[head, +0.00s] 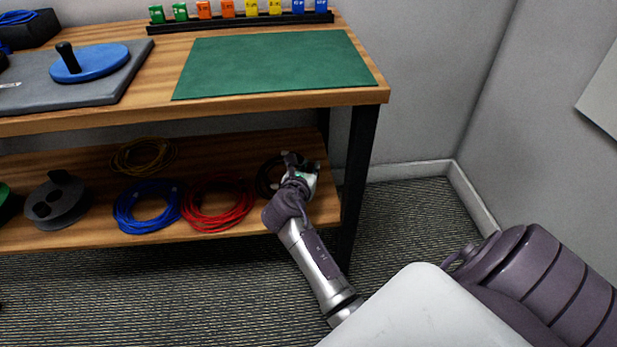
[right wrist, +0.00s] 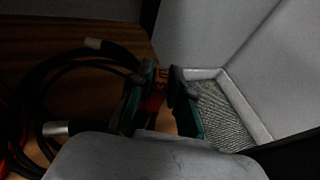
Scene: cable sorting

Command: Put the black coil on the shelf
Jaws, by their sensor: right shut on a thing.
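The black coil (head: 263,178) is at the right end of the lower wooden shelf (head: 95,231), partly hidden behind my right gripper. My right gripper (head: 293,160) reaches in under the tabletop from the front and is shut on the coil's right side. In the right wrist view the gripper (right wrist: 160,92) has an orange piece between its fingers. The black coil (right wrist: 58,62) spreads to the left there, with silver connector ends. It looks level with the shelf, but I cannot tell whether it fully rests on it. My left gripper is out of view.
A red coil (head: 218,219) lies just left of the black one, then a blue coil (head: 145,222), a yellow coil (head: 143,156) and a dark grey reel (head: 57,201). The tabletop (head: 284,99) overhangs the shelf. A black table leg (head: 359,150) stands right of my gripper.

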